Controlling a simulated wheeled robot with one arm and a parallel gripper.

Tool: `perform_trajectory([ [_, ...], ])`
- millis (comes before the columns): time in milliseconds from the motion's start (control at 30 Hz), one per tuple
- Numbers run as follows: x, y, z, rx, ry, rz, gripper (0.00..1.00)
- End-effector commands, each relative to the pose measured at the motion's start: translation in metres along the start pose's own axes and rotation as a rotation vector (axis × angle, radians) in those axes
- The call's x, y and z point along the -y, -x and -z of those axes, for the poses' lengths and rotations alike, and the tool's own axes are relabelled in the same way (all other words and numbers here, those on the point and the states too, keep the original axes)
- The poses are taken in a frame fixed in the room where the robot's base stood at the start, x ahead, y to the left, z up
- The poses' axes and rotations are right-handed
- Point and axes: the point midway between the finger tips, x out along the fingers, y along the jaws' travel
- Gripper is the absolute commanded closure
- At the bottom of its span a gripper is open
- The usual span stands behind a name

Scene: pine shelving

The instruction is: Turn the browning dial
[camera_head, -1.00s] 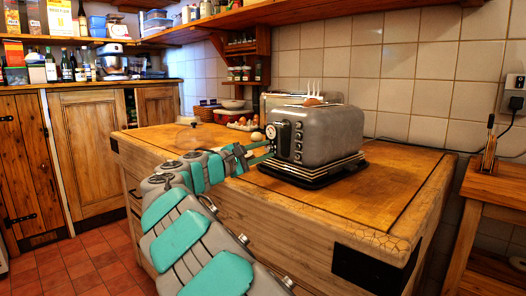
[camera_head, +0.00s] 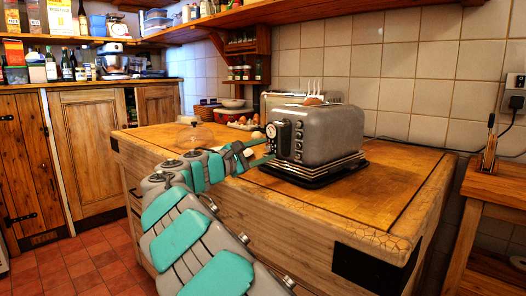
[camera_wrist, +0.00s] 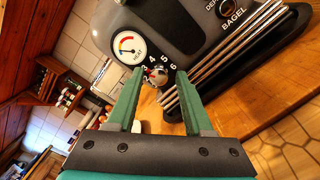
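The grey toaster (camera_head: 330,138) stands on a dark base on the wooden block. In the wrist view, the browning dial (camera_wrist: 157,77) is a small silver knob with a red mark, with the numbers 3 to 6 printed around it. My gripper (camera_wrist: 160,73) has its two green fingers apart, one on each side of the dial. A gap shows beside the dial, at least on the right; contact on the left is unclear. In the head view my gripper (camera_head: 268,150) reaches the toaster's left end, and the dial cannot be made out there.
A white gauge (camera_wrist: 130,48) sits beside the dial, and a BAGEL button (camera_wrist: 224,35) is farther right. The wooden block top (camera_head: 395,180) is clear in front of the toaster. A glass dome (camera_head: 195,137) and a tray of eggs (camera_head: 243,124) stand behind my arm.

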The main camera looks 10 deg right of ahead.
Motion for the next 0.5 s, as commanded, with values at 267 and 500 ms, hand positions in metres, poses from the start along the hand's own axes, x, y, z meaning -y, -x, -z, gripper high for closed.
perform_trajectory([
  [267,-0.001,0.000,-0.001,0.001,-0.001,-0.001,0.38],
  [500,-0.001,0.010,-0.001,0.001,-0.002,-0.003,0.38],
])
